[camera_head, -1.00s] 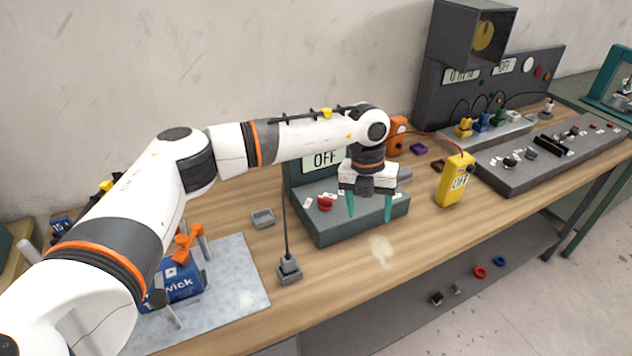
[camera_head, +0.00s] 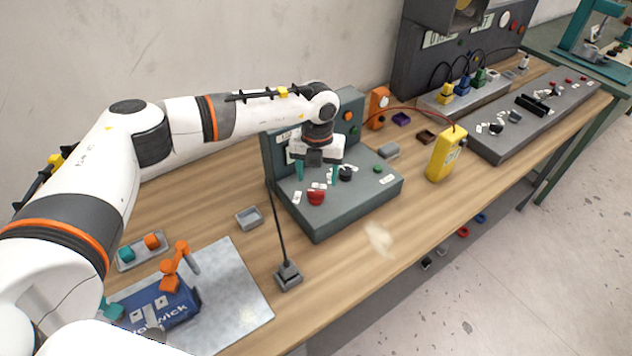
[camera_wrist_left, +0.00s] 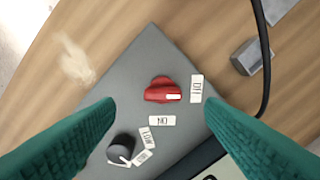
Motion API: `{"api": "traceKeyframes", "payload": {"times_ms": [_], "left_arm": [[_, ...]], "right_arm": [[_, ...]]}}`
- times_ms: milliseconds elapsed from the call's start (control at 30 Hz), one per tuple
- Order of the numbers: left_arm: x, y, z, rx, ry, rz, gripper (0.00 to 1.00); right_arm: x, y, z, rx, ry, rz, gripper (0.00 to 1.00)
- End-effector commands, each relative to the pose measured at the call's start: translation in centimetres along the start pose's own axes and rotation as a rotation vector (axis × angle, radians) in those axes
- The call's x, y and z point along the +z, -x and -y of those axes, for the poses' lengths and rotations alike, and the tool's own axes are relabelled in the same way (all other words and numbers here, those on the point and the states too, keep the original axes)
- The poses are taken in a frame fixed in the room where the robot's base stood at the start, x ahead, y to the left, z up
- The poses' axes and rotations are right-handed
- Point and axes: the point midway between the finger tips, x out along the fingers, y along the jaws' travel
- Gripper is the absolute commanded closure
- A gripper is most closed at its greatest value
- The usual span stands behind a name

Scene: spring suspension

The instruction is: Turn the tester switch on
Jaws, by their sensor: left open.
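The tester (camera_head: 345,208) is a grey sloped box with an upright back panel on the bench. Its red switch knob (camera_head: 316,197) is at the front left of the top. In the left wrist view the red knob (camera_wrist_left: 163,90) has its white mark toward the OFF label (camera_wrist_left: 196,88); the ON label (camera_wrist_left: 161,120) lies on another side. A black knob (camera_wrist_left: 121,149) with two labels is near. My left gripper (camera_head: 318,176) is open and empty, pointing down above the tester near the red knob. It hides part of the display. My right gripper is not in view.
A yellow meter (camera_head: 446,153) and an orange box (camera_head: 377,107) stand to the right. The bench front is mostly clear.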

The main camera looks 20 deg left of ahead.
Motion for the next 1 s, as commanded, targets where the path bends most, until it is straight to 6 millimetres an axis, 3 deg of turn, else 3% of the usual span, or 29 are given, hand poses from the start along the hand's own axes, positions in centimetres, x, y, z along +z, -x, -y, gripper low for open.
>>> {"api": "traceKeyframes", "payload": {"times_ms": [33,300,700,1000], "left_arm": [[0.1,-0.8,0.1,-0.003,0.000,0.004,0.36],[0.0,-4.8,0.0,0.000,-0.001,0.001,0.36],[0.0,-5.8,0.1,0.000,0.000,-0.001,0.36],[0.0,-5.7,0.1,0.000,0.000,-0.001,0.81]], "right_arm": [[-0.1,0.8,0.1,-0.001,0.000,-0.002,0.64],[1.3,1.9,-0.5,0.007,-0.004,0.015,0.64],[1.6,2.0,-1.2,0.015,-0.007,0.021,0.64],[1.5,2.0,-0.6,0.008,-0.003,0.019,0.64]]}}
